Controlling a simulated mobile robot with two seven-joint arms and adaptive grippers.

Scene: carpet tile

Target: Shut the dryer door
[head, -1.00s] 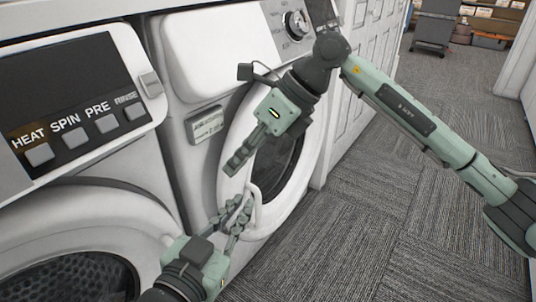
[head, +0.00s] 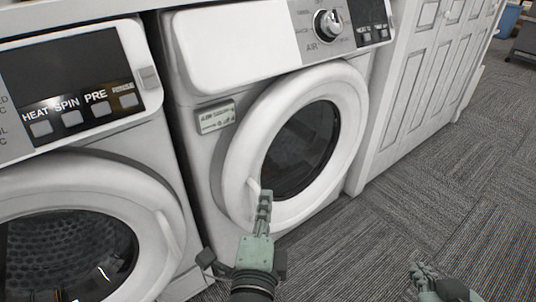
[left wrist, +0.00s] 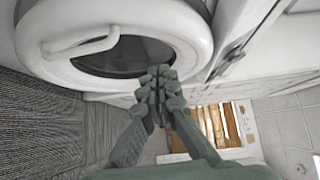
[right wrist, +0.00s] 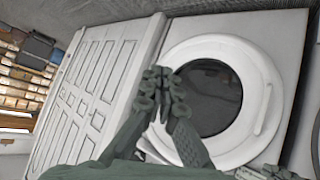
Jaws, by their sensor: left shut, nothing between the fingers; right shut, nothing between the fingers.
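The dryer (head: 205,165) is the right-hand machine. Its round white door (head: 237,150) with dark glass looks flush with the front; a small gap cannot be ruled out. The door handle (head: 253,190) is at its lower left. My right gripper (head: 415,268) is shut and empty, low over the carpet, apart from the dryer.
A second machine (head: 150,215) with a round door stands close on the left. White panelled cabinet doors (head: 425,70) stand right of the dryer. The carpet (head: 400,220) in front is clear. A grey cart (head: 525,40) stands far back right.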

